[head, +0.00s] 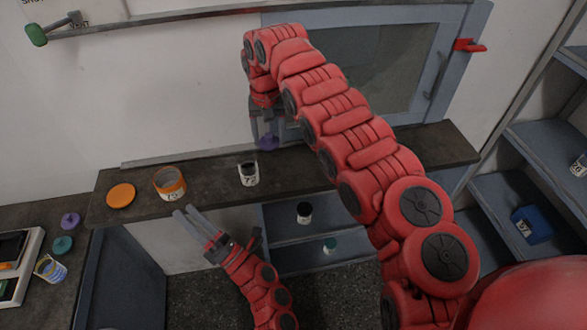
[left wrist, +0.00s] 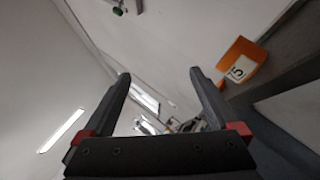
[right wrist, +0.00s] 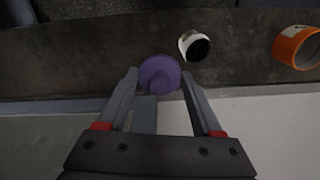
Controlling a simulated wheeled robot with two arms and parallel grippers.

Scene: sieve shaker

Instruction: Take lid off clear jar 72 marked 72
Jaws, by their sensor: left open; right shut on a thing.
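The clear jar (head: 248,174) with a white number label stands upright on the dark counter; the number is small and looks like 72 or 77. It is open at the top with a dark inside, and also shows in the right wrist view (right wrist: 194,46). My right gripper (head: 266,134) is shut on a purple lid (right wrist: 159,75), which is apart from the jar, just to its right in the head view. The lid also shows in the head view (head: 268,144). My left gripper (head: 182,214) is open and empty, in front of the counter, below the orange jar.
An orange jar (head: 170,184) marked 15 and an orange lid (head: 121,195) are left on the counter (head: 215,178). A lower left bench holds a purple lid (head: 70,220), a teal lid (head: 62,245) and a jar (head: 50,269). A fume hood (head: 400,60) stands behind; shelves (head: 500,195) are right.

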